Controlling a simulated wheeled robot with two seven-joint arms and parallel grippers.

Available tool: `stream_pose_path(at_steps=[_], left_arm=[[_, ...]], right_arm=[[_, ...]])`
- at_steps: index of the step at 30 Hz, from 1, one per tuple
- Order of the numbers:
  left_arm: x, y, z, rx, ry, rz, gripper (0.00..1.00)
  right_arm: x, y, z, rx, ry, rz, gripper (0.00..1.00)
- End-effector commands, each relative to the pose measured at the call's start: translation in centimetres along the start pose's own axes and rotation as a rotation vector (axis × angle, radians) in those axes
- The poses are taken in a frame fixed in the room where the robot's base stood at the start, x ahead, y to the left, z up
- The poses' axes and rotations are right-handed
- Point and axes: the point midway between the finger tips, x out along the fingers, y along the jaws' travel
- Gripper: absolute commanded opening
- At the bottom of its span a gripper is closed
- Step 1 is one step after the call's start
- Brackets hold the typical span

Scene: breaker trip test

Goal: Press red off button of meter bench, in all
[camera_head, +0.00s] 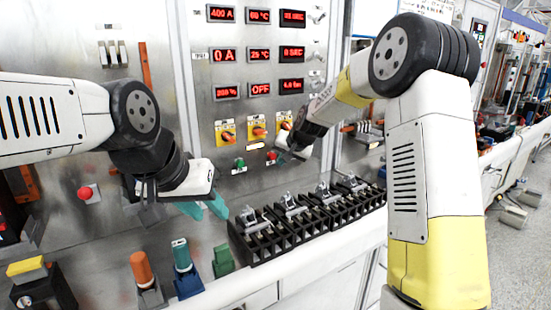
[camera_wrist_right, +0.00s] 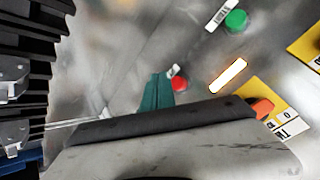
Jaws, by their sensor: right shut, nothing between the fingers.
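The meter bench is a metal panel (camera_head: 262,112) with red digital displays. Its red button (camera_wrist_right: 179,84) shows in the right wrist view, just right of my right gripper (camera_wrist_right: 157,92). The gripper's teal fingers are shut and empty, with the tips close to the red button; contact cannot be told. In the head view the red button (camera_head: 271,156) is small, beside the right gripper (camera_head: 284,151). A green button (camera_head: 240,163) sits to its left and also shows in the right wrist view (camera_wrist_right: 236,19). My left gripper (camera_head: 206,208) is open and empty, above the bench ledge.
Yellow-plated rotary switches (camera_head: 257,128) sit above the buttons. Black terminal blocks (camera_head: 262,240) line the ledge below. Orange (camera_head: 142,268), blue and green parts stand at the front left. Another red button (camera_head: 88,193) is on the left panel.

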Motion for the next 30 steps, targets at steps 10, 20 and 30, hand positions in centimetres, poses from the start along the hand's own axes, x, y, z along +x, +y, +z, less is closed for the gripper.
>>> stream_pose_path(at_steps=[10,20,30], left_arm=[[0.0,0.0,0.0,0.0,0.0,0.0,0.36],[0.0,0.0,0.0,0.0,0.0,0.0,0.36],[0.0,0.0,0.0,0.0,0.0,0.0,0.36]], right_arm=[[0.84,-0.58,-0.56,0.001,-0.001,0.001,0.0],[0.81,-0.57,-0.57,0.001,0.0,0.001,0.0],[0.8,-0.57,-0.57,0.0,0.0,0.001,0.0]])
